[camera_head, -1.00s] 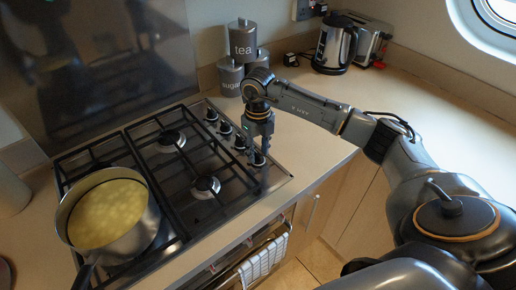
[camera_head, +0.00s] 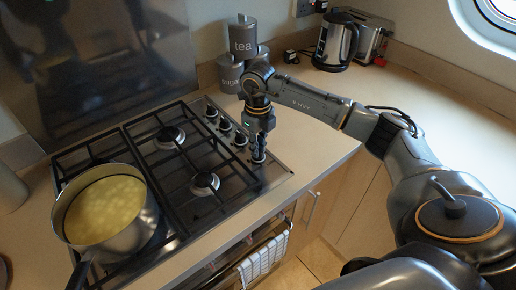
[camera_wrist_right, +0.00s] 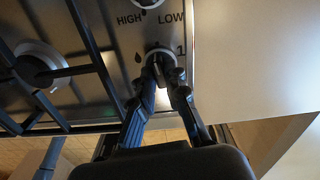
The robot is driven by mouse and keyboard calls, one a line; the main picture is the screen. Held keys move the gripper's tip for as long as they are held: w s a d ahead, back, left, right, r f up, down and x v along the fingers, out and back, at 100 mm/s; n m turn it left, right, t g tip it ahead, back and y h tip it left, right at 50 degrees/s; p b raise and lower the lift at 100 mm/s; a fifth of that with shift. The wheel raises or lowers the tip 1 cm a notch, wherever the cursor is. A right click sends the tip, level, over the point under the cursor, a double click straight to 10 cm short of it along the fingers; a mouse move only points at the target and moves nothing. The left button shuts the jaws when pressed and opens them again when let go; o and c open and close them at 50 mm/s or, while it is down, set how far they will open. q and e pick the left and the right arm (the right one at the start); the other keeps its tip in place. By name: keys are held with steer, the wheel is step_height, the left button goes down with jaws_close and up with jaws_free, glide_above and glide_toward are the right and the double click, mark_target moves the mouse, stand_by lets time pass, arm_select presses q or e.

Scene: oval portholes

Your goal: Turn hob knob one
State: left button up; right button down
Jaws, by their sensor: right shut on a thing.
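The hob (camera_head: 186,205) has a row of several dark knobs along its right edge. Hob knob one (camera_wrist_right: 160,55) is the nearest of them, beside the printed "1" in the right wrist view. My right gripper (camera_wrist_right: 166,76) is shut on this knob, with a finger on each side of it. In the head view the right gripper (camera_head: 259,155) reaches down over the knob and mostly hides it. The knob's exact angle is hard to tell. My left gripper is not in view.
A pot of yellowish food (camera_head: 106,212) stands on the left burners. Grey canisters (camera_head: 243,42), a kettle (camera_head: 335,42) and a toaster (camera_head: 370,38) stand at the back. The worktop (camera_head: 420,110) to the right is clear. A checked towel (camera_head: 263,261) hangs in front below.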

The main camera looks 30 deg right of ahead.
steer(key=n+b, duration=0.2)
steer(key=shift+f+n, duration=0.15)
steer(key=shift+n, duration=0.25)
steer(key=n+b, duration=0.2)
steer(key=n, duration=0.1)
steer(key=shift+n, duration=0.3)
steer(key=n+b, duration=0.2)
steer(key=n, duration=0.1)
steer(key=shift+r+n+b, duration=0.2)
steer(key=shift+n+b, duration=0.25)
steer(key=shift+n, duration=0.85)
steer(key=c, duration=1.3)
jaws_free()
steer(key=shift+c, duration=0.2)
step_height(320, 180, up, 12)
